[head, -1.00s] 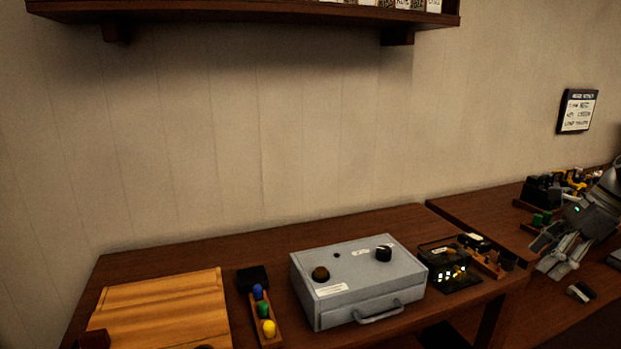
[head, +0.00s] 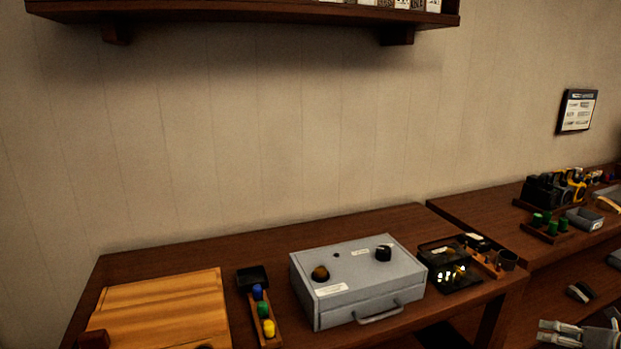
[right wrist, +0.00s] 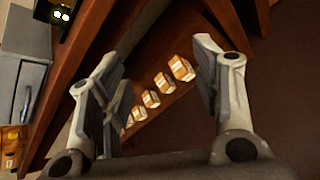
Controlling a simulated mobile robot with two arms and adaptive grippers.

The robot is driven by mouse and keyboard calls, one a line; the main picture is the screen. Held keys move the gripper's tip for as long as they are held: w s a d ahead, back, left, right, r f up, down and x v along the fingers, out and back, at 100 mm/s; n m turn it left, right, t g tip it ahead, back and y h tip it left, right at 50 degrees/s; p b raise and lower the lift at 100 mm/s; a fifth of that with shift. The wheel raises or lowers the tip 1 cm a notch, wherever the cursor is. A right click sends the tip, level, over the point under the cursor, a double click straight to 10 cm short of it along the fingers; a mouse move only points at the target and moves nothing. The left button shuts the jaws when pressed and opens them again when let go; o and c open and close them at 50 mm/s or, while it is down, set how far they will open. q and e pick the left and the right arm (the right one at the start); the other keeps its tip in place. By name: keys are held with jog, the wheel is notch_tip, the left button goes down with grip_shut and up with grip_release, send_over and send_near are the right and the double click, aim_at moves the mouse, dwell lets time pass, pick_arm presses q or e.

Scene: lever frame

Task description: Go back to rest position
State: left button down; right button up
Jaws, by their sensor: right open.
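My right gripper (head: 578,334) shows at the bottom right corner of the head view, low in front of the right-hand bench and partly cut off by the frame edge. In the right wrist view its two fingers (right wrist: 160,95) stand wide apart with nothing between them. It touches no object that I can see. My left gripper is in neither view.
A grey box (head: 345,285) with knobs and a handle stands on the left bench. Beside it are a wooden board (head: 165,305), a peg rack (head: 262,310) and a black tray (head: 450,270). Small orange-and-white boxes (right wrist: 168,82) sit lower down in the right wrist view.

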jog(key=s+d+f+m+h, duration=0.8)
jog(key=s+d+f+m, duration=0.55)
jog(key=s+f, duration=0.3)
jog(key=s+d+f+m+g+h, duration=0.2)
jog(key=s+d+m+g, duration=0.15)
jog(key=s, duration=0.65)
jog(key=s+d+f+m+g+h, duration=0.1)
jog(key=s+d+m+g, duration=0.3)
jog(key=s, duration=0.6)
jog(key=s+d+f+m+g+h, duration=0.1)
jog(key=s+d+f+m+h, duration=0.3)
jog(key=s, duration=0.6)
jog(key=s+a+f+m+y, duration=0.1)
jog(key=s+a+f+y, duration=0.1)
jog(key=a+f, duration=0.55)
jog(key=s+a+f+m+y, duration=0.15)
jog(key=a+f, duration=0.25)
jog(key=a, duration=0.6)
jog(key=s+a+f+m+y, duration=0.1)
jog(key=s+a+f+y, duration=0.15)
jog(key=a+f, duration=0.5)
jog(key=s+a+f+m+y, duration=0.1)
jog(key=a+f+y, duration=0.1)
jog(key=a, duration=1.6)
jog(key=s+a+f+y, duration=0.1)
jog(key=a+f+y, duration=0.2)
jog(key=a, duration=1.5)
jog(key=shift+a+f+m+g, duration=0.35)
jog(key=shift+a+f+g, duration=0.1)
jog(key=shift+f, duration=0.45)
